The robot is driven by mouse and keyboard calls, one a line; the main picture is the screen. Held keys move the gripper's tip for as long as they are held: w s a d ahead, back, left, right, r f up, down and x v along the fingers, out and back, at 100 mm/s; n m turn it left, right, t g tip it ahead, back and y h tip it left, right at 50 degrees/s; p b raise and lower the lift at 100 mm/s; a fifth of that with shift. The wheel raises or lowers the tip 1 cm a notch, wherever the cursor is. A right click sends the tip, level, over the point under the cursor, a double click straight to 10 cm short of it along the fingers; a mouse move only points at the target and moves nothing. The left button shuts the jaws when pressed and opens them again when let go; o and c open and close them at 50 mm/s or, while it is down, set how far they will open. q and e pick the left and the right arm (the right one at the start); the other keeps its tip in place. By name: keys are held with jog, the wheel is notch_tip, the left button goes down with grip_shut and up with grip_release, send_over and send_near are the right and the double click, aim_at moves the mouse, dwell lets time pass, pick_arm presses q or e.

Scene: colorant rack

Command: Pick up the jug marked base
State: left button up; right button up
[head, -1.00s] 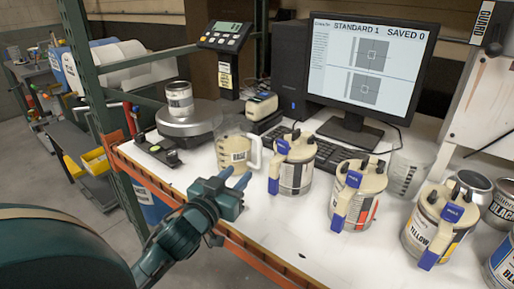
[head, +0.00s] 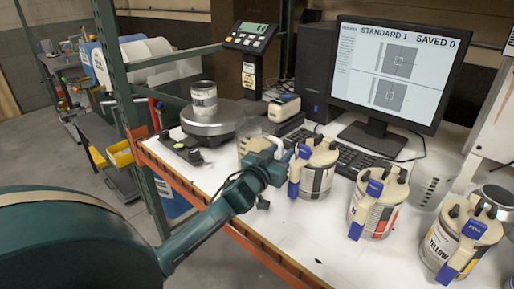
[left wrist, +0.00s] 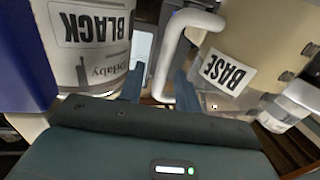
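The jug marked base (left wrist: 258,45) is a cream, translucent jug with a BASE label and a pale looped handle (left wrist: 168,45) in the left wrist view. In the head view the jug (head: 246,148) stands on the white bench in front of the scale, its right side and handle hidden by my gripper. My left gripper (head: 280,155) is at its handle side. In the left wrist view my left gripper (left wrist: 159,90) is open, its fingers on either side of the handle, with gaps showing. My right gripper is not in view.
A lidded canister marked BLACK (left wrist: 88,65) stands close beside my gripper; it also shows in the head view (head: 322,165). More canisters (head: 378,205) stand to the right. A scale with a can (head: 204,98), keyboard (head: 365,165) and monitor (head: 392,75) stand behind.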

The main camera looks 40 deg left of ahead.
pick_arm(q)
jog(key=shift+w, duration=0.55)
jog(key=shift+c, duration=0.5)
grip_shut()
dwell(0.5)
jog(key=shift+r, duration=0.15)
